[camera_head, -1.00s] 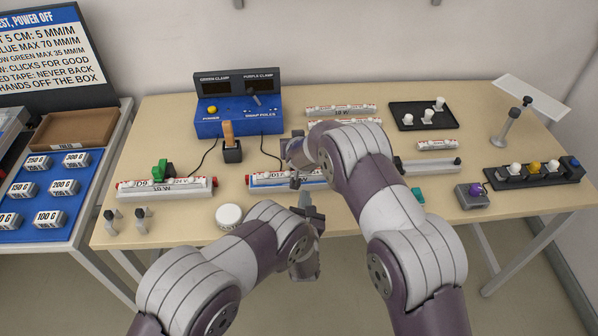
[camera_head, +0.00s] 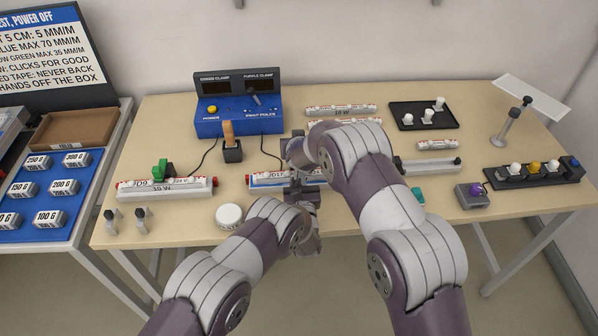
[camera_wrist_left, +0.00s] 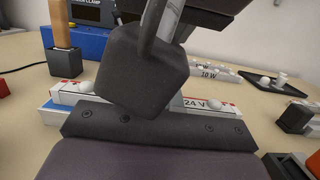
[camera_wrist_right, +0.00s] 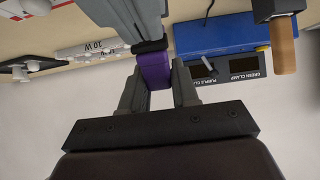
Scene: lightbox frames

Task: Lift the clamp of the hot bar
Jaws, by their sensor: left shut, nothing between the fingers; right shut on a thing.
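The white bar marked D17 (camera_head: 262,181) lies at the middle front of the table, partly hidden by my arms. It also shows in the left wrist view (camera_wrist_left: 72,98). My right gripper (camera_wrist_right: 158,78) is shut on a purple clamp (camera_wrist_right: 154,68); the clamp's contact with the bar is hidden. My left gripper (camera_head: 303,192) is shut and empty at the bar's front, close below my right gripper. A second bar, marked D9 (camera_head: 190,188), lies to the left with a green clamp (camera_head: 160,169) at its left part.
A blue control box (camera_head: 238,123) with two dark displays stands behind. A wooden-handled tool in a dark stand (camera_head: 229,144), a white round puck (camera_head: 229,216) and a purple-topped grey box (camera_head: 473,199) stand nearby. A black tray (camera_head: 424,121) is at the back right.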

